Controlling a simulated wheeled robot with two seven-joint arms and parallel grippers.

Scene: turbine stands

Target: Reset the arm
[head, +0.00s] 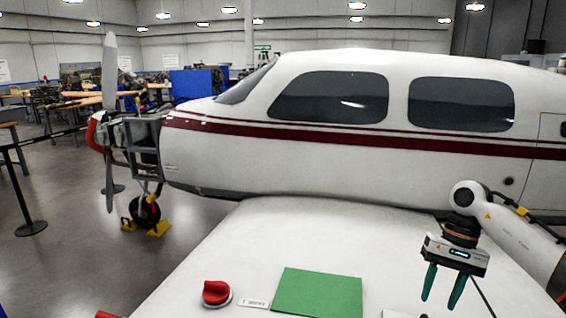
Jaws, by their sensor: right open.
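My right arm comes in from the right edge over the white wing. My right gripper (441,301) hangs downward with two green fingers spread apart, and nothing shows between them. It is to the right of the green mat (318,292) and apart from it. My left gripper is not in the head view.
A small airplane (230,150) fills the middle, its white wing (300,235) in front of me. A red knob (215,292) and a small white label (254,303) lie left of the mat. A barrier post (22,195) stands on the floor at left.

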